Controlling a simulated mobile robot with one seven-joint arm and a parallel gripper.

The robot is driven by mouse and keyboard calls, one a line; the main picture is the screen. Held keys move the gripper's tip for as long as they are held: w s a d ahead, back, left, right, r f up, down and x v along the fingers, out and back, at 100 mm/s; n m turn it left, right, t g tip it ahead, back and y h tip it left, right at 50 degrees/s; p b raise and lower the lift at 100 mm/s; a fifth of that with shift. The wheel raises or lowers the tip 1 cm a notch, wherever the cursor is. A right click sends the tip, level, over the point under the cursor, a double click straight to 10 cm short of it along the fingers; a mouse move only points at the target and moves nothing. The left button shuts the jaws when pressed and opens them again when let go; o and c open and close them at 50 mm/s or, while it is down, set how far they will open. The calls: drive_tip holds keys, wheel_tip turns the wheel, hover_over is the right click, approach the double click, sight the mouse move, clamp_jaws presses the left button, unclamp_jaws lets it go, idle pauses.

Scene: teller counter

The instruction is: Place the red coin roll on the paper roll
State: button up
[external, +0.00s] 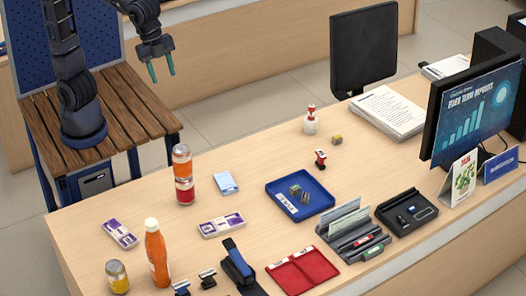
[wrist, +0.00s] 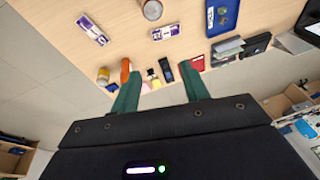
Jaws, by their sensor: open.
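My gripper (external: 161,69) is open and empty, its teal fingers apart, held high beyond the counter's far left edge. Its fingers also show in the wrist view (wrist: 160,72). I cannot surely tell the red coin roll: a small red-and-white piece (external: 320,158) stands behind the blue tray, and a small red-marked cylinder (external: 372,253) lies in the dark organizer. No plain paper roll is clear to me; a white, round-bodied thing with a red top (external: 310,124) stands at the back of the counter. My gripper touches none of these.
A blue tray (external: 272,186) holds small stacks. A tall red-orange jar (external: 183,170), an orange bottle (external: 158,258) and a yellow jar (external: 117,278) stand at the left. A red tray (external: 303,272) lies in front; a monitor (external: 475,110) stands right. The back middle is fairly clear.

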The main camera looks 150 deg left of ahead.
drive_tip(key=s+d+f+t, duration=0.1)
drive_tip(key=s+d+f, duration=0.1)
drive_tip(key=s+d, duration=0.7)
drive_tip(key=s+d+f+n+t+h, duration=0.1)
drive_tip(key=s+d+f, duration=0.2)
drive_tip(key=s+d, duration=0.6)
drive_tip(key=shift+s+f, duration=0.2)
drive_tip(key=shift+s, duration=0.85)
drive_tip(key=shift+d, duration=0.1)
